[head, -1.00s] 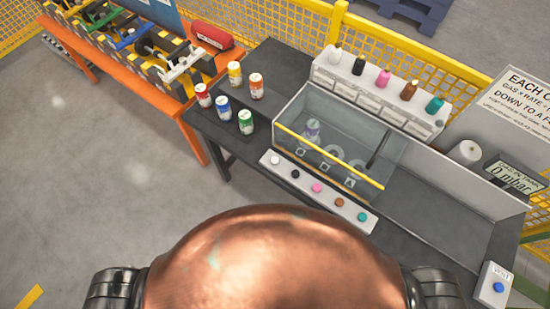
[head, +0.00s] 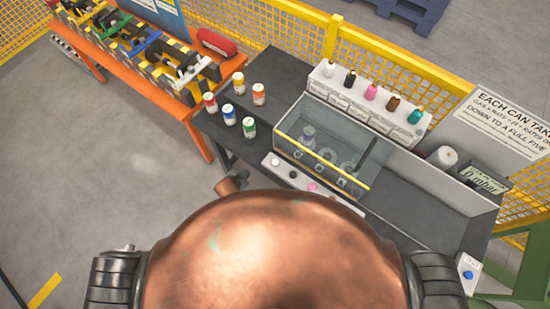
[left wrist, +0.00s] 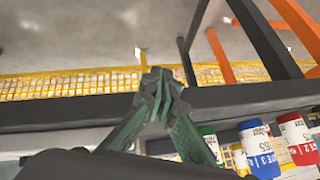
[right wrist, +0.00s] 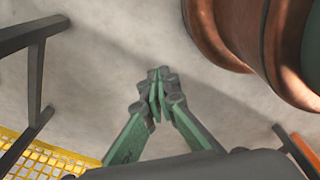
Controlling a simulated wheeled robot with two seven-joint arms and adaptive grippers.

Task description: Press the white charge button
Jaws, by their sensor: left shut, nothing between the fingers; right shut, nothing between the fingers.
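The white charge button (head: 275,161) is the leftmost in the row on the light control strip (head: 302,181) in front of the glass-fronted box. A black button (head: 293,174) and a pink button (head: 312,186) sit to its right; my body hides the rest of the strip. A copper part of my arm shows just left of and below the strip in the head view. My left gripper (left wrist: 160,82) is shut and empty near the dark table edge in the left wrist view, with cans beyond it. My right gripper (right wrist: 160,82) is shut and empty over the grey floor.
Several small cans, including a green one (head: 249,127), stand on the table left of the glass box (head: 325,145). Several coloured bottles, one pink (head: 371,91), stand on a white rack behind. An orange bench (head: 180,88) stands at left.

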